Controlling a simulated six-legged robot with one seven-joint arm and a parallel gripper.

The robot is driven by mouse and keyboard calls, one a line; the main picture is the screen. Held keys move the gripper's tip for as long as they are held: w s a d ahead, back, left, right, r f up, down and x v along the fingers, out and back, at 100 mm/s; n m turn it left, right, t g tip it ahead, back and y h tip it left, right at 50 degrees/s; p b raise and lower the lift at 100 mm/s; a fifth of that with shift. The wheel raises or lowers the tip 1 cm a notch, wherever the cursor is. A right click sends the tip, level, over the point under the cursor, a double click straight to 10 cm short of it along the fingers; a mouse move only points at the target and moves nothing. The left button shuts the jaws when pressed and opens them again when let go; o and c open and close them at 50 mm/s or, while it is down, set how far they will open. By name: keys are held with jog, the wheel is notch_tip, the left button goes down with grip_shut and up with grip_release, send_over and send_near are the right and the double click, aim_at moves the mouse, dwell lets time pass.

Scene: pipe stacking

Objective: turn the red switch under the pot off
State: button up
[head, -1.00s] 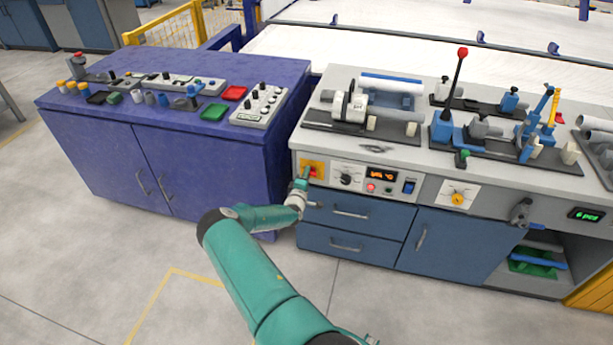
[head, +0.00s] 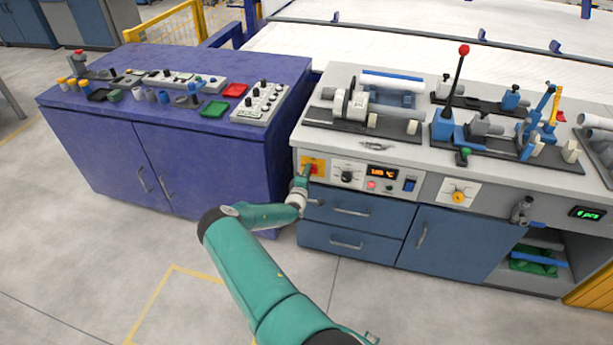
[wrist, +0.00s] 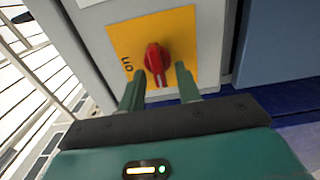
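The red switch (wrist: 155,60) is a knob on a yellow square plate marked "on" in the wrist view. In the head view the yellow plate (head: 318,163) is on the front left of the grey bench, beside a temperature display. My gripper (wrist: 158,80) is open in front of the plate. Its two green fingers are on either side of the knob's lower end, with gaps visible. In the head view my gripper (head: 302,181) partly covers the plate. I cannot clearly identify a pot. A grey cylinder device (head: 350,103) stands on the bench above the switch.
A lit display (head: 382,173), a dial (head: 346,177) and small buttons are just right of the switch. Blue drawers (head: 352,211) are below. A purple cabinet (head: 190,150) stands close on the left. The floor in front is clear.

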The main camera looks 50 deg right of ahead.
jog(key=v, duration=1.3)
jog(key=shift+s+a, duration=0.2)
jog(key=shift+a, duration=0.1)
